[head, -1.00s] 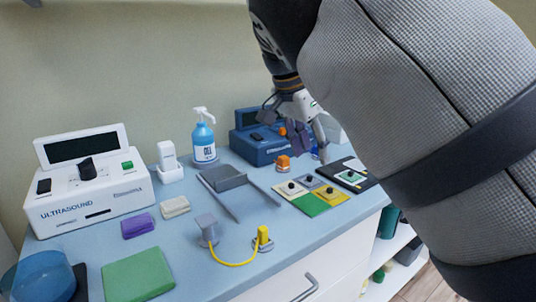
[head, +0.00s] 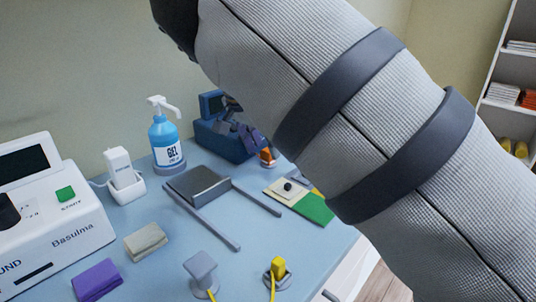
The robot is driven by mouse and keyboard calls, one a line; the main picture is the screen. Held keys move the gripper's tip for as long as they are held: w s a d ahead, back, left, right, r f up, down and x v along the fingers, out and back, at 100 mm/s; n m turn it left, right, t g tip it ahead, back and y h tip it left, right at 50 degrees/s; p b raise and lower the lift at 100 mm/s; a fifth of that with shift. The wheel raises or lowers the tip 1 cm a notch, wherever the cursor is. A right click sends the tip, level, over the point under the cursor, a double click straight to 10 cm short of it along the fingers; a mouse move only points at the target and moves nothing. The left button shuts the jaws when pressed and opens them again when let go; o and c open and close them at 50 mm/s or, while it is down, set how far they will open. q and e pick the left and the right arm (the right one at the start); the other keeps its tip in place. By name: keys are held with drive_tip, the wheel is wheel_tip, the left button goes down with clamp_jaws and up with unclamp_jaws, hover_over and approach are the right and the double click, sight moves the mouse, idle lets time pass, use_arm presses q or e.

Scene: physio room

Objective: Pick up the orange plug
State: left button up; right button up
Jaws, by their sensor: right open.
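The orange plug (head: 267,154) sits on the blue counter top, just right of the dark blue device, and is partly hidden by my right arm. My right gripper (head: 254,143) is just behind and left of the plug, low over the counter. Its jaws are open, and much of it is hidden by my own arm. I cannot tell whether a finger touches the plug. My left gripper is not in view.
A dark blue device (head: 222,141) stands behind the plug. A blue gel bottle (head: 165,140), a grey tray with two rails (head: 198,184), a green card (head: 316,209) and a yellow plug (head: 278,268) are nearby. A white ultrasound unit (head: 56,235) stands at left.

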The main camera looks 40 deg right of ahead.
drive_tip(key=x, duration=0.3)
drive_tip(key=shift+r, duration=0.1)
drive_tip(key=shift+c, duration=0.6)
drive_tip(key=c, duration=0.8)
